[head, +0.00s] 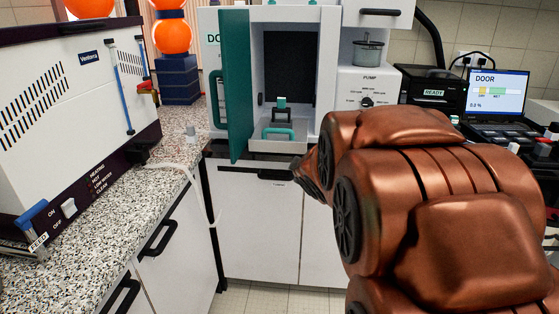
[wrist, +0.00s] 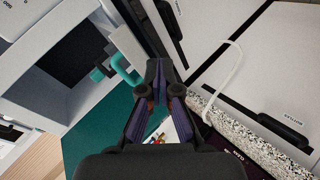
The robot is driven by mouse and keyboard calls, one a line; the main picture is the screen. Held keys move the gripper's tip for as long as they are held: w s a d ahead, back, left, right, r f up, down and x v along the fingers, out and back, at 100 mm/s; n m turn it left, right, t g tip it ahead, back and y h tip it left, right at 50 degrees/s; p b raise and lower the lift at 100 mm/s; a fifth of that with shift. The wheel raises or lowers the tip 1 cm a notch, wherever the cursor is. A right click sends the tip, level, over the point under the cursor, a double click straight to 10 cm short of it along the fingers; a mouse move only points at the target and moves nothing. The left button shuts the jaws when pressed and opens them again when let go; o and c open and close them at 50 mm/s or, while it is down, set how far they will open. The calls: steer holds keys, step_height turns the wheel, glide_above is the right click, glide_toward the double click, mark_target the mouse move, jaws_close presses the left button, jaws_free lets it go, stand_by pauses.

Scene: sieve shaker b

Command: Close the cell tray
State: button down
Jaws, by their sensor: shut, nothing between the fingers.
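The cell tray (head: 262,146) is a light grey drawer at the foot of the white instrument's dark chamber. It sticks out past the front and carries a teal handle (head: 292,134), also seen in the wrist view (wrist: 126,70). A small teal-topped piece (head: 281,102) stands behind the handle. The teal door (head: 238,85) is swung open at the left. My gripper (wrist: 157,72) is shut and empty, its tips close to the right of the handle in the wrist view. Contact cannot be told. In the head view my arm hides most of the gripper.
A white instrument (head: 70,90) stands on the speckled counter (head: 90,235) at left. A pump unit (head: 368,88) adjoins the chamber at right. A laptop (head: 497,92) reading DOOR is farther right. Cabinet doors with dark handles (head: 275,175) lie below the tray.

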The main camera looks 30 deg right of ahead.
steer(key=w+d+n+t+y+b, duration=0.1)
steer(key=w+d+n+t+b, duration=0.3)
steer(key=w+n+t+b, duration=0.15)
steer(key=n+t+y+b, duration=0.3)
steer(key=n+y+b, duration=0.1)
steer(key=n+y, duration=0.25)
glide_toward(272, 144)
steer(key=w+a, duration=0.3)
steer(key=shift+w+d+r+n+h+p, duration=0.1)
steer(key=shift+w+d+n+h+p, duration=0.15)
steer(key=shift+w, duration=0.2)
steer(key=shift+w+d+r+n+p, duration=0.1)
steer(key=shift+w+d+n+p, duration=0.05)
steer(key=shift+w+d, duration=0.75)
steer(key=shift+w, duration=0.2)
steer(key=shift+w, duration=0.15)
